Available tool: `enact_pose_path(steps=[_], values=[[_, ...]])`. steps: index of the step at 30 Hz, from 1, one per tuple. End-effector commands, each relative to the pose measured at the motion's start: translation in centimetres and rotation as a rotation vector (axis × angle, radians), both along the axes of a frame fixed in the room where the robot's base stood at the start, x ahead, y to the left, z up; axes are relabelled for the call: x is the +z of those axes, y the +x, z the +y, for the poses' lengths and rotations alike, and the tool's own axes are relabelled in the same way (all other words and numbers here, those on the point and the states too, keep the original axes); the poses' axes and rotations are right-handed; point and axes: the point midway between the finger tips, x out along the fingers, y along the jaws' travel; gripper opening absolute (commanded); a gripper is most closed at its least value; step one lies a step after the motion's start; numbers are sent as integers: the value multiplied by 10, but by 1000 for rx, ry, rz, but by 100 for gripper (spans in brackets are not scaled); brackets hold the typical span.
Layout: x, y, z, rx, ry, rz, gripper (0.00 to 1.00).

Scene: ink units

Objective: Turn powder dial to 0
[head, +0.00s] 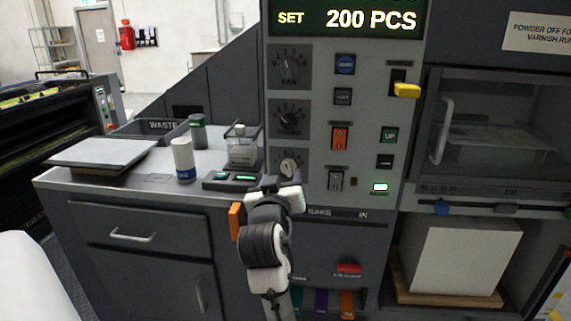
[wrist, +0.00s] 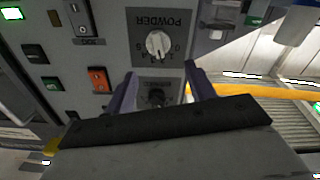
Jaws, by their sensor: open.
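The powder dial (head: 289,167) is a white knob on a dark square plate, the lowest of three dials on the grey control panel. In the wrist view, which is upside down, the white knob (wrist: 158,44) and its POWDER label show clearly. I cannot tell which number its pointer marks. My gripper (head: 290,183) is in front of the panel just below the dial in the head view. In the wrist view, the two purple fingers of my gripper (wrist: 161,80) are wide apart and empty, with the knob beyond the gap. I see no contact with the knob.
A second dial (wrist: 156,96) lies between the fingers in the wrist view. Orange rocker switch (head: 339,138) and yellow lever (head: 407,90) are right of the dials. A sign (head: 540,38) reads powder off for varnish run.

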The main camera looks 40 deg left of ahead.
Motion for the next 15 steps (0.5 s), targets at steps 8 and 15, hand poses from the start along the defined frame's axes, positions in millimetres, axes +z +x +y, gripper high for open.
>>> enact_pose_path(steps=[8, 15], values=[[1, 43, 27, 0, -1, 0, 55], [0, 57, 35, 1, 0, -1, 55]])
